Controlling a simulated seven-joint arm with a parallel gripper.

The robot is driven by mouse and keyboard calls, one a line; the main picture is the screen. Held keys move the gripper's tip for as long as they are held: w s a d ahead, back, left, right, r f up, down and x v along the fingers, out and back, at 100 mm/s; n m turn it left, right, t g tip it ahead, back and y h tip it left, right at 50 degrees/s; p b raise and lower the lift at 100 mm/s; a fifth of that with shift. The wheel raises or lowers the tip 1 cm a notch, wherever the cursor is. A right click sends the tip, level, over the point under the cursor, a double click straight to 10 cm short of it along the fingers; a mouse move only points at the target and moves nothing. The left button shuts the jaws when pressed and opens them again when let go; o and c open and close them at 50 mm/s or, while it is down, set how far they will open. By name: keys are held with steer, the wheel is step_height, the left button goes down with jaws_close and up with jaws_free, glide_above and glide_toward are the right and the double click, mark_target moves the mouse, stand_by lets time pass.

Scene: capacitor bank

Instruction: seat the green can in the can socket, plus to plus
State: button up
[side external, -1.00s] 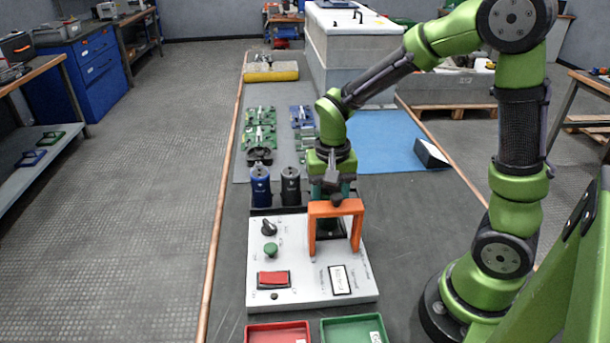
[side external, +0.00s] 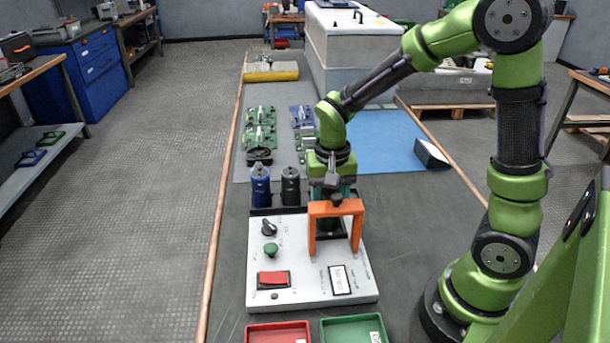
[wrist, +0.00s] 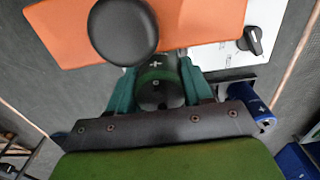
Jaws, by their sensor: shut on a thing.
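My gripper (side external: 333,190) is shut on the green can and points down just behind the orange bridge. In the wrist view the green can (wrist: 158,88) sits between the two teal fingers. Its dark top shows a green ring and a pale plus mark towards the bridge side. In the side view the can is mostly hidden by the fingers and the bridge. A dark area (side external: 330,226) shows under the bridge on the white panel. I cannot tell whether it is the can socket, nor whether the can touches anything below.
The orange bridge (side external: 335,208) with a black knob stands close in front of my gripper. The blue can (side external: 260,187) and the black can (side external: 290,186) stand to the left. The white panel (side external: 258,250) carries knobs and a red switch. Red and green trays lie in front.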

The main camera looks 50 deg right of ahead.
steer(key=shift+f, duration=0.15)
steer(key=o, duration=1.3)
steer(key=shift+o, duration=0.2)
steer(key=shift+r, duration=3.95)
steer(key=shift+s+a+f+n, duration=0.15)
steer(key=shift+f+n, duration=0.1)
steer(key=shift+n, duration=0.25)
steer(key=s+a+r+n+t+y, duration=0.2)
steer(key=s+a+r+n+t, duration=0.2)
steer(key=s+r+t, duration=0.3)
steer(key=shift+s+r, duration=0.8)
steer(key=shift+s, duration=0.15)
